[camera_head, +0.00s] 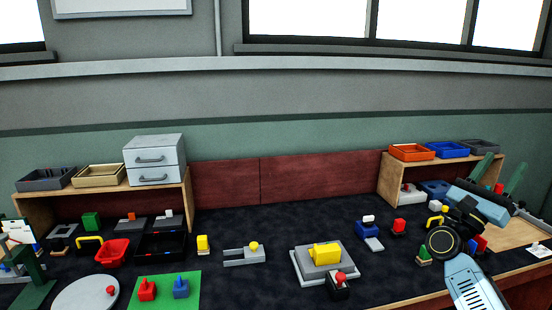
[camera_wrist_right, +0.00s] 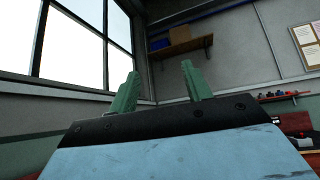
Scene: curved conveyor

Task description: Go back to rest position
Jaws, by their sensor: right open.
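My right gripper (camera_head: 504,168) is raised at the right of the head view, in front of the right wooden shelf. Its two green fingers are spread apart, point upward and have nothing between them. In the right wrist view the same gripper (camera_wrist_right: 160,78) shows open and empty, facing a window and the upper wall. My right arm comes in from the lower right. My left gripper does not show in the head view.
The dark worktop (camera_head: 220,215) holds a red basket (camera_head: 113,252), a green board (camera_head: 165,292), a yellow block on a grey base (camera_head: 325,253) and several small parts. A left shelf (camera_head: 187,207) carries trays and a drawer unit (camera_head: 155,160). Coloured trays (camera_head: 411,152) top the right shelf.

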